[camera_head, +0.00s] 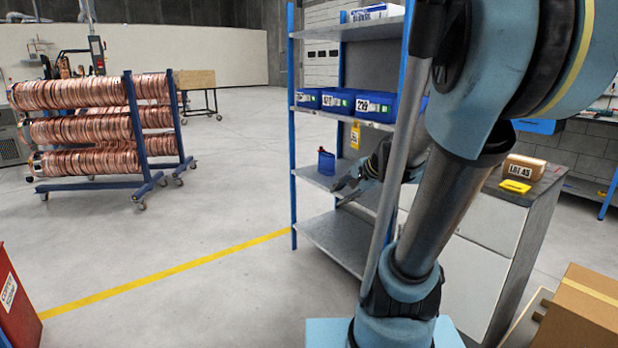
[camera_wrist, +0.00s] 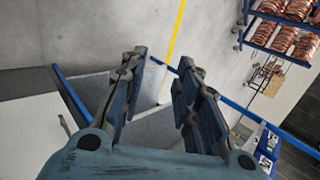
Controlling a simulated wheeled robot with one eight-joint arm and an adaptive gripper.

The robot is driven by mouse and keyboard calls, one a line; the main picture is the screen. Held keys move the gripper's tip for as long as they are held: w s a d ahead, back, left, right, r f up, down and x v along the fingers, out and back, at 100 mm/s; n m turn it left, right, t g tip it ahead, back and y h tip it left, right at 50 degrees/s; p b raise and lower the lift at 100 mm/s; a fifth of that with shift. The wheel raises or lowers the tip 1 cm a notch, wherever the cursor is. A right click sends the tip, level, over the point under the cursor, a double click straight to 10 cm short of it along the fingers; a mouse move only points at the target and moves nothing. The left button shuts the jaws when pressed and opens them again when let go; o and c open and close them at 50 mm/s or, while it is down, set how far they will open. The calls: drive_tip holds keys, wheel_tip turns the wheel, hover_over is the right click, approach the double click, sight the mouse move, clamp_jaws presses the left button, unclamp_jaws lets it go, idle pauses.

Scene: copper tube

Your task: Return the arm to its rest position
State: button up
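My arm (camera_head: 445,200) reaches across the right of the head view, in front of a blue-and-grey shelf unit (camera_head: 335,228). My gripper (camera_head: 345,186) shows small beside the shelf's middle level, partly hidden by my own arm. In the wrist view my gripper (camera_wrist: 163,62) is open, its two fingers apart, with nothing between them but floor and shelf behind. A small blue container (camera_head: 326,162) sits on the shelf's middle level, just behind the gripper in the picture; I cannot tell whether they touch.
Copper tube coils (camera_head: 85,127) hang on a wheeled blue rack at left. Blue bins (camera_head: 340,100) line an upper shelf. A cabinet (camera_head: 490,225) at right carries a cardboard box (camera_head: 524,167) and yellow object (camera_head: 515,187). A carton (camera_head: 585,312) stands lower right.

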drive_tip(key=s+d+f+n+g+h, duration=0.1)
drive_tip(key=s+d+f+n+h, duration=0.1)
drive_tip(key=s, duration=0.4)
drive_tip(key=s+d+f+n+g+h, duration=0.2)
drive_tip(key=s+d+f+n, duration=0.1)
drive_tip(key=s, duration=0.4)
drive_tip(key=s+d+f+n+g+h, duration=0.1)
drive_tip(key=s+d+f+n, duration=0.2)
drive_tip(key=s+f+n, duration=0.1)
drive_tip(key=s+n, duration=0.1)
drive_tip(key=s, duration=0.1)
drive_tip(key=shift+s+f+n+h, duration=0.15)
drive_tip(key=shift+s+n+h, duration=0.15)
drive_tip(key=shift+s+h, duration=0.1)
drive_tip(key=shift+w, duration=0.1)
drive_tip(key=shift+w+f+g, duration=0.2)
drive_tip(key=shift+w+g, duration=0.1)
drive_tip(key=shift+w, duration=0.15)
